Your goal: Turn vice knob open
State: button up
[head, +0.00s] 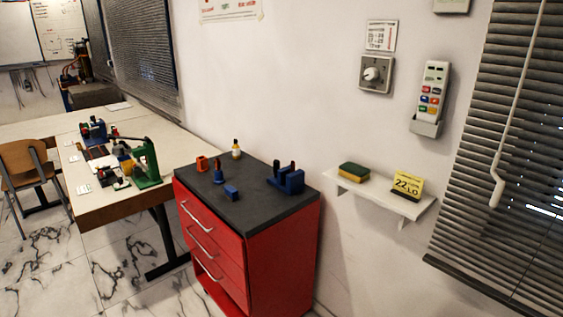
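A blue vice-like block (288,182) with upright jaws and dark parts stands at the right back of the red cabinet's dark top. Its knob is too small to make out clearly. Another blue device (93,131) stands on the long table at the left, and I cannot tell whether it is also a vice. My gripper is not in view, so its place relative to the vice does not show.
A wall shelf (379,189) holds a sponge (354,172) and a yellow sign (407,185). A chair (30,168) stands left; marble floor lies open in front.

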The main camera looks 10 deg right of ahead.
aim_at(276, 163)
jog(key=u, duration=0.15)
jog(key=i, duration=0.9)
jog(key=u, duration=4.8)
jog(key=i, duration=0.05)
jog(key=z, duration=3.25)
jog(key=k, duration=0.35)
jog(key=u, duration=0.15)
